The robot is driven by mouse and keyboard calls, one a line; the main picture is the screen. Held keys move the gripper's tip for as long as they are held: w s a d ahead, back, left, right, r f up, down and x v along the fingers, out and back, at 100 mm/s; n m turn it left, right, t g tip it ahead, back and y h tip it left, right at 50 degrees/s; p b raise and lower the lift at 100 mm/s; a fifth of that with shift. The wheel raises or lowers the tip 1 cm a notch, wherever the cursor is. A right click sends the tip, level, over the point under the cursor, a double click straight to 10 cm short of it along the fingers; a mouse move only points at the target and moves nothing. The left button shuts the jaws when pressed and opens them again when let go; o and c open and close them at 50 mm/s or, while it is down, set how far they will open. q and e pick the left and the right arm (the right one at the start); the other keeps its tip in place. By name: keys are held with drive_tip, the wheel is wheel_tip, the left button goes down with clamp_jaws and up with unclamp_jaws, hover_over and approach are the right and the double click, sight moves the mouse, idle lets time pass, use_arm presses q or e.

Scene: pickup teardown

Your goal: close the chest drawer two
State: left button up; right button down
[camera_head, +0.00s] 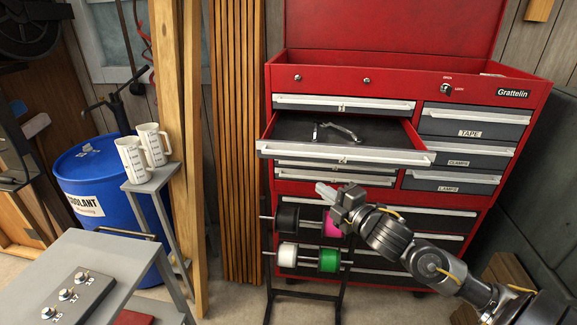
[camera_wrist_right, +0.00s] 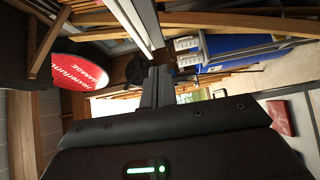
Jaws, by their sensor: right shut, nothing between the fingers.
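The red tool chest (camera_head: 402,78) stands at the back, and the second drawer (camera_head: 345,152) of its left column is pulled out. A grey metal tool (camera_head: 336,131) lies inside on the dark liner. My right gripper (camera_head: 324,190) comes in from the lower right, shut and empty, just in front of and below the open drawer's silver front edge. The head view shows no clear contact between them. In the wrist view the shut fingers (camera_wrist_right: 158,88) point away from the camera, close to pale metal bars. My left gripper is out of view.
The other chest drawers, including TAPE (camera_head: 470,133), look shut. A rack with coloured spools (camera_head: 329,260) stands below my right gripper. A blue barrel (camera_head: 95,185), a small stand with two white mugs (camera_head: 131,158) and a grey table (camera_head: 85,262) are at the left.

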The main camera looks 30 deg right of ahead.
drive_tip(key=p, duration=0.4)
approach(290, 159)
drive_tip(key=w+a, duration=0.1)
drive_tip(key=a, duration=0.1)
drive_tip(key=w+p, duration=0.1)
drive_tip(key=w+d, duration=0.1)
drive_tip(key=w, duration=0.1)
drive_tip(key=shift+d+p, duration=0.2)
drive_tip(key=shift+p, duration=0.15)
drive_tip(key=shift+w+d+f, duration=0.15)
drive_tip(key=shift+w+d, duration=0.15)
drive_tip(key=shift+w, duration=0.15)
